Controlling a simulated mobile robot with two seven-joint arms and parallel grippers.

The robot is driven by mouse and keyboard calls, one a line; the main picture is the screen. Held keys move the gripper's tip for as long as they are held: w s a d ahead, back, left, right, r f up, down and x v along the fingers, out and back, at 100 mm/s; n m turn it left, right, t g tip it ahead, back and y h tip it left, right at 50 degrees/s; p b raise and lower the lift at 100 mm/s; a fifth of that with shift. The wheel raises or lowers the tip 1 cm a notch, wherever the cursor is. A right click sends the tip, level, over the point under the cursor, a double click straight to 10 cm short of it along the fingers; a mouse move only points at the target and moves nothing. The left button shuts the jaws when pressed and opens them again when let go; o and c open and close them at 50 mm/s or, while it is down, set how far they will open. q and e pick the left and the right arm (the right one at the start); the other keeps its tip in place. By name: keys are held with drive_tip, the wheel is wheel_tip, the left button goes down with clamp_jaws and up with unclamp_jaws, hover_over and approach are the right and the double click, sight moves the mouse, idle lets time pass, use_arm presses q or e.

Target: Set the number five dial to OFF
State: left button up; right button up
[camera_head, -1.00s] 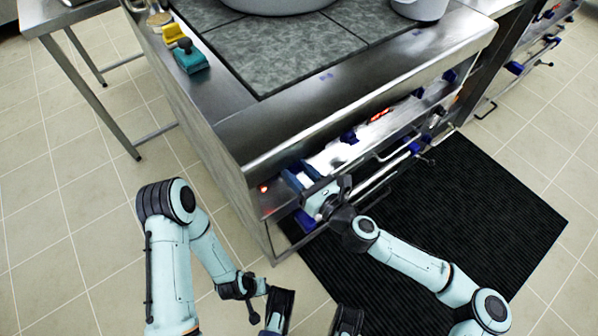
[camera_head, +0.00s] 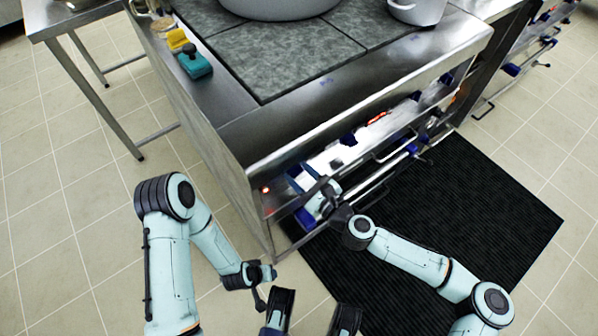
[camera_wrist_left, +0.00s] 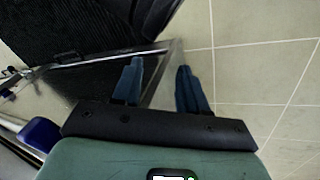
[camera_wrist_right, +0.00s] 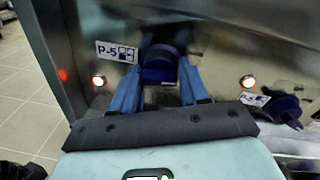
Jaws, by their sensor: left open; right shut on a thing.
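The number five dial (camera_wrist_right: 160,66) is a dark blue knob on the steel front panel, beside a white P-5 label (camera_wrist_right: 117,52) in the right wrist view. My right gripper (camera_wrist_right: 160,82) is shut on this dial, with one blue finger on each side. The dial's pointer and OFF mark cannot be made out. In the head view my right gripper (camera_head: 312,203) is at the near left end of the stove front. My left gripper (camera_wrist_left: 160,75) is open and empty, its fingers apart near a steel frame edge and the tiled floor.
A lit indicator (camera_wrist_right: 98,81) glows left of the dial, and another (camera_wrist_right: 247,81) right of it. A second blue knob (camera_wrist_right: 286,106) is to the right. A handle rail (camera_head: 385,175) runs along the stove front. A black mat (camera_head: 450,215) lies on the floor.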

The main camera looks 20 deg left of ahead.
drive_tip(key=n, duration=0.2)
drive_tip(key=shift+r+n+p, duration=0.1)
drive_tip(key=shift+n+p, duration=0.2)
drive_tip(key=shift+n, duration=0.1)
drive_tip(key=n, duration=0.4)
drive_tip(key=shift+h, duration=0.3)
drive_tip(key=n, duration=0.4)
drive_tip(key=shift+r+t, duration=0.1)
drive_tip(key=shift+t, duration=0.3)
use_arm(q)
drive_tip(key=shift+s+d+r, duration=0.35)
drive_tip(key=shift+s+r, duration=0.05)
drive_tip(key=shift+s, duration=0.3)
use_arm(e)
drive_tip(key=shift+n+h, duration=0.3)
drive_tip(key=shift+n, duration=1.8)
drive_tip(key=shift+t, duration=0.3)
drive_tip(key=o, duration=1)
drive_tip(key=shift+s, duration=0.1)
